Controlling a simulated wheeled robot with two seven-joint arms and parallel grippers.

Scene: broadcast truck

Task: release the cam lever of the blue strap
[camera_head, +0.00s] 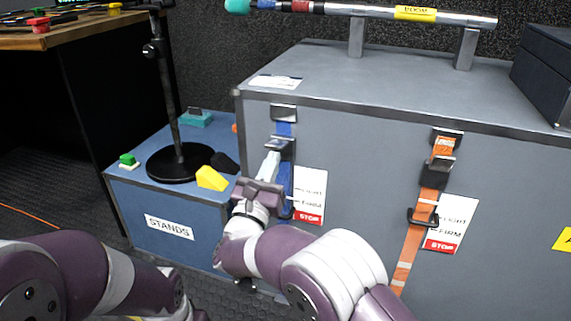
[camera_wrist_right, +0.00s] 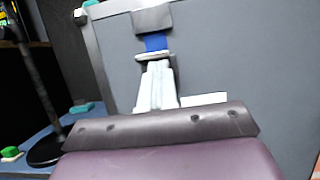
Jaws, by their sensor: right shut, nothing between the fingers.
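The blue strap (camera_head: 285,130) runs down the front of the large grey case from a dark bracket at its top edge. Its dark buckle (camera_head: 281,147) sits just below that bracket. My right gripper (camera_head: 268,165) is in front of the strap, its pale fingers shut close below the buckle. The gripper hides much of the buckle's lower part, so I cannot tell the cam lever's position or whether the fingers touch it. In the right wrist view, the fingers (camera_wrist_right: 157,85) point up at the buckle and the blue webbing (camera_wrist_right: 156,43) shows above them. My left gripper is not in view.
An orange strap (camera_head: 411,250) with its own buckle hangs to the right on the grey case (camera_head: 350,150). Labels with red STOP bands stand beside both straps. A blue STANDS box (camera_head: 125,195) with a black stand (camera_head: 180,161) and a yellow wedge (camera_head: 211,178) is at left.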

